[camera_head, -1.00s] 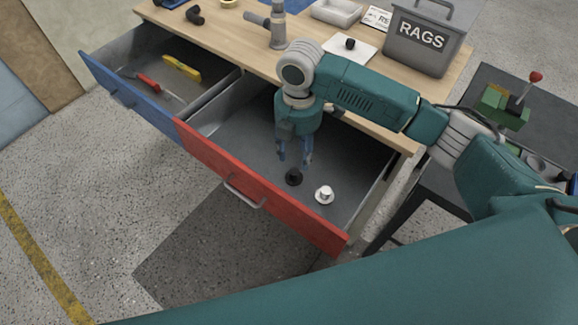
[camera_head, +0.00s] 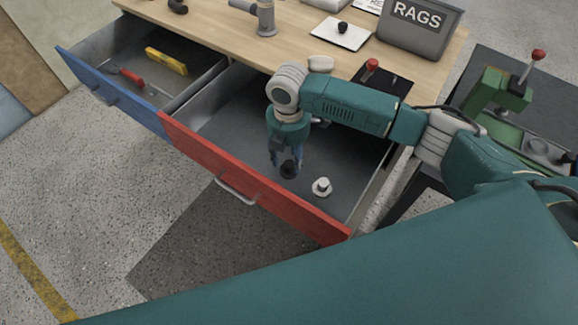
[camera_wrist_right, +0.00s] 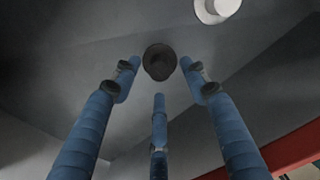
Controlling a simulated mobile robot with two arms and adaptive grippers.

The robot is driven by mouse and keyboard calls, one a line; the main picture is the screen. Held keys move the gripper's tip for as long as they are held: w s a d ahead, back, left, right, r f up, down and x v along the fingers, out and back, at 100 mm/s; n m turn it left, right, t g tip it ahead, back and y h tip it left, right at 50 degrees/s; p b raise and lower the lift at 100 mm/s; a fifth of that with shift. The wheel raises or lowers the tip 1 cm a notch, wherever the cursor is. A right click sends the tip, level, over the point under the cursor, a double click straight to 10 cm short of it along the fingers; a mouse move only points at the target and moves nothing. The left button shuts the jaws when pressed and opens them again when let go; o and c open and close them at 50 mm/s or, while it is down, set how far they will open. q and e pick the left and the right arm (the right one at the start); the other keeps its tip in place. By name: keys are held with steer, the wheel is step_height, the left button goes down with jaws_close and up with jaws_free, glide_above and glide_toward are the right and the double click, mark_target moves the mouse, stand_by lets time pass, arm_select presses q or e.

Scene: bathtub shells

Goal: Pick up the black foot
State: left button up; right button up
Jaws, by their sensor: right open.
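The black foot (camera_head: 290,169) stands on the floor of the open red-fronted drawer (camera_head: 232,178). It is a dark round piece with a wider base, and it also shows in the right wrist view (camera_wrist_right: 159,61). My right gripper (camera_head: 286,160) points down into the drawer, with its blue fingers close around and above the foot. In the wrist view the right gripper (camera_wrist_right: 161,85) has its three fingers spread, with the foot just beyond the tips and not gripped. Whether any finger touches it, I cannot tell. My left gripper is not in view.
A white foot (camera_head: 322,187) stands close to the right of the black one. An open blue-fronted drawer (camera_head: 119,98) to the left holds a red-handled tool (camera_head: 132,77) and a yellow tool (camera_head: 166,61). The wooden worktop (camera_head: 310,48) lies behind, with a RAGS bin (camera_head: 418,32).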

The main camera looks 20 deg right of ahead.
mark_target(289, 164)
steer(key=shift+f, duration=1.7)
steer(key=shift+c, duration=0.2)
jaws_close()
steer(key=shift+r, duration=0.2)
